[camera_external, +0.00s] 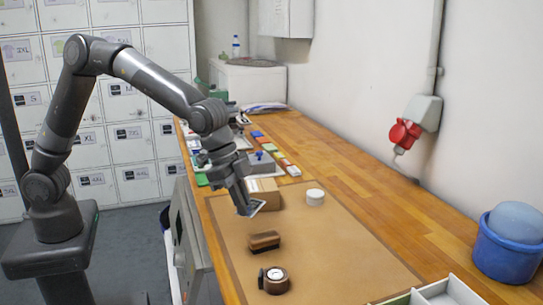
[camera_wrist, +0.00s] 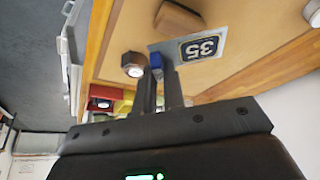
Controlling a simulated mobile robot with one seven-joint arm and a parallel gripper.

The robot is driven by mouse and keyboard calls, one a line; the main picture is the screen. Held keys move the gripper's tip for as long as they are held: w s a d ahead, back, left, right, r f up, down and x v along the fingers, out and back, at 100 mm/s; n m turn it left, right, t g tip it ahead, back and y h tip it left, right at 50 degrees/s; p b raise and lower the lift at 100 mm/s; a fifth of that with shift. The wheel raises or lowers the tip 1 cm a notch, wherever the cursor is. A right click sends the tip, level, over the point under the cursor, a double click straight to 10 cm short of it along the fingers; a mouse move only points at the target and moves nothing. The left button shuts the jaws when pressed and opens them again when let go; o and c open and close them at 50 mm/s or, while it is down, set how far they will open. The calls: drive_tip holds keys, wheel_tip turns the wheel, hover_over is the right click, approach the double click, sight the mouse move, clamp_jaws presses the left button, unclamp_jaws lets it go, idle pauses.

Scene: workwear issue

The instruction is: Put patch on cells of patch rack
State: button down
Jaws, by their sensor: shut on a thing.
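My gripper (camera_external: 247,207) is shut on a patch (camera_external: 258,207), a small flat dark-and-white square held tilted above the brown mat. In the wrist view, the patch (camera_wrist: 205,47) is grey with a dark panel reading "35". My gripper (camera_wrist: 163,68) grips it near one edge, and a small blue piece shows at the fingertips. A pale tray with dividers (camera_external: 447,289) is cut off at the bottom right of the external view. It may be the patch rack; its cells are mostly out of frame.
The brown mat (camera_external: 335,250) holds a wooden brush (camera_external: 264,241), a round dark item with a white top (camera_external: 274,280) and a white round tub (camera_external: 315,197). A blue bucket (camera_external: 507,250) is at right. The mat's right side is clear.

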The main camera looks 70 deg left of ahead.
drive_tip(key=a+r+n+t+y, duration=0.1)
drive_tip(key=a+r+n+y, duration=0.3)
drive_tip(key=a, duration=1.5)
drive_tip(key=a+r+n+h, duration=0.1)
drive_tip(key=a+n, duration=0.4)
drive_tip(key=a, duration=1.4)
drive_tip(key=w+a+f, duration=0.1)
drive_tip(key=a+f, duration=0.3)
drive_tip(key=a, duration=1.1)
drive_tip(key=w+a+f, duration=0.1)
drive_tip(key=a+f, duration=0.3)
drive_tip(key=a, duration=1)
drive_tip(key=shift+w+a+f, duration=0.1)
drive_tip(key=shift+w+f, duration=0.05)
drive_tip(key=shift+f, duration=3.3)
drive_tip(key=shift+f, duration=0.3)
drive_tip(key=c, duration=1.4)
unclamp_jaws()
drive_tip(key=shift+c, duration=0.2)
